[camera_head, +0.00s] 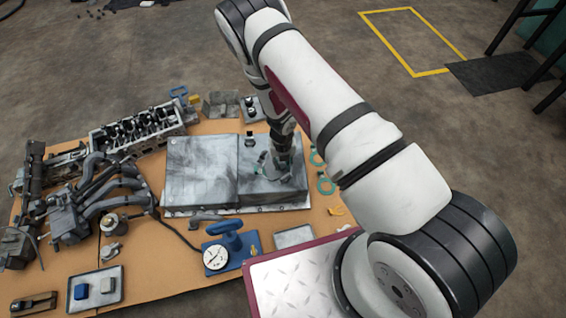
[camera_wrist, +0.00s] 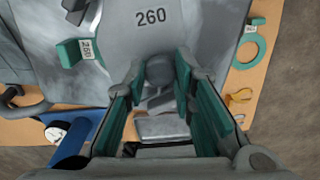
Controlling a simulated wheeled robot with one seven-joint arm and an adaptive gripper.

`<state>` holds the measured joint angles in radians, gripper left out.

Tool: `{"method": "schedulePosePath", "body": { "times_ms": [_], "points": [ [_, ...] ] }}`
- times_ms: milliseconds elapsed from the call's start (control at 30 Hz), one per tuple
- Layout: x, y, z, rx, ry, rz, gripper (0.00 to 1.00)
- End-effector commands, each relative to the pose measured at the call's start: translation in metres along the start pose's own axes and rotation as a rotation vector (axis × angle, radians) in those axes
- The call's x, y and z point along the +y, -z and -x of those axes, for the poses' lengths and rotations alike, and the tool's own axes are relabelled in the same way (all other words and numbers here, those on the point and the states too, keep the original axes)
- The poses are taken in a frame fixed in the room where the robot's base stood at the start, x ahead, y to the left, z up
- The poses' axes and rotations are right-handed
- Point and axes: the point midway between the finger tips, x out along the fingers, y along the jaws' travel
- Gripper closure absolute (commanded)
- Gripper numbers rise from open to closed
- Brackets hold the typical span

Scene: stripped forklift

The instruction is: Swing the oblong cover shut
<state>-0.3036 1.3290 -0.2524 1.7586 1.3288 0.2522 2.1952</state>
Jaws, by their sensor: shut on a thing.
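The oblong cover (camera_wrist: 150,28) is a pale grey rounded plate marked 260, seen at the top of the wrist view. A dark grey round knob (camera_wrist: 160,70) stands at its near end. My gripper (camera_wrist: 158,88) is shut on this knob, its green-padded fingers on either side. In the head view my gripper (camera_head: 272,165) is low over the right half of the grey metal box (camera_head: 200,170); arm and fingers hide much of the cover there. I cannot tell how far the cover lies from its closed position.
A green tag (camera_wrist: 85,52) marked 260 lies beside the cover. Green rings (camera_head: 326,185) lie to the right. A blue gauge stand (camera_head: 228,240), a small tray (camera_head: 294,237), hoses and an engine block (camera_head: 135,135) crowd the tan tabletop. Floor is open beyond.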

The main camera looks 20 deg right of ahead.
Motion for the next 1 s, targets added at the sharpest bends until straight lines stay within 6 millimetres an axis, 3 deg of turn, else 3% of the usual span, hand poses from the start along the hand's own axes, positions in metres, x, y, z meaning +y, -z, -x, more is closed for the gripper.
{"method": "schedulePosePath", "body": {
  "times_ms": [233, 267, 333, 733, 1000],
  "points": [
    [0.0, 0.0, 0.0, -0.001, 0.0, 0.001, 1.0],
    [0.0, 0.0, 0.0, -0.001, 0.0, 0.001, 0.7],
    [0.0, 0.0, 0.0, 0.0, 0.0, 0.001, 0.56],
    [0.0, -0.001, 0.006, -0.001, 0.0, 0.002, 0.56],
    [0.001, -0.001, 0.054, -0.003, 0.0, 0.004, 0.56]
  ]
}}
